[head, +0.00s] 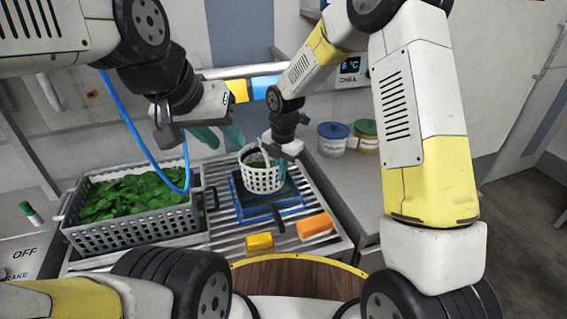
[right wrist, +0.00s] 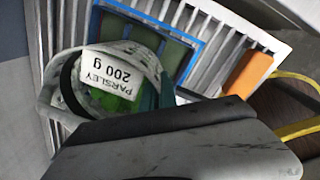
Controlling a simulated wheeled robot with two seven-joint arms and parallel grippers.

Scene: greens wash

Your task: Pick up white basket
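The white basket (head: 262,181) has slotted sides and stands upright over the blue-framed tray (head: 238,206); I cannot tell whether it rests on it. In the right wrist view the basket (right wrist: 52,115) holds something green and a label (right wrist: 110,72) reading "PARSLEY 200 g". My right gripper (head: 281,166) is at the basket's right rim. One teal finger (right wrist: 150,97) shows within the rim; the other is hidden, so its grip is unclear. My left gripper (head: 220,138) is open and empty, with teal fingers apart, above and left of the basket.
A grey crate (head: 130,236) of green leaves stands at left on the ribbed metal counter. A yellow block (head: 260,242) and an orange block (head: 314,226) lie in front of the tray. Two lidded tubs, one blue-lidded (head: 334,131) and one green-lidded (head: 366,128), stand back right.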

